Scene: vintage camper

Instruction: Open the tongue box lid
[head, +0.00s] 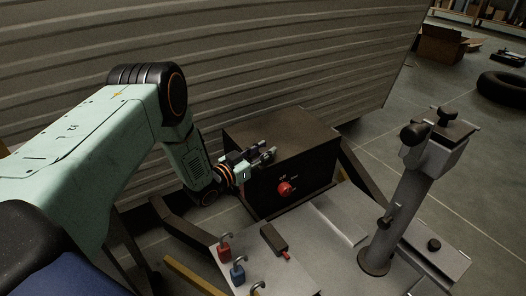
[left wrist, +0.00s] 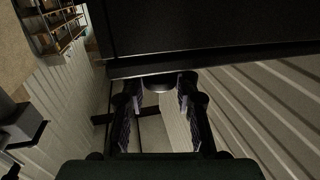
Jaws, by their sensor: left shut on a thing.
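The tongue box (head: 290,180) is a dark box at the middle of the head view, beside the camper wall. Its flat brown-black lid (head: 285,128) looks down. My left gripper (head: 268,155) is at the front edge of the lid, left of the knob. In the left wrist view its fingers (left wrist: 160,100) stand on either side of a small dark rounded piece (left wrist: 165,82) at the lid's edge. The gripper is shut on this piece, though the contact is dark. My right gripper is not in view.
The ribbed camper wall (head: 250,60) rises behind the box. A grey jack post (head: 400,195) stands to the right. Red and blue padlocks (head: 238,271) and a dark tool (head: 273,239) lie on the grey plate in front. A tire (head: 503,88) lies far right.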

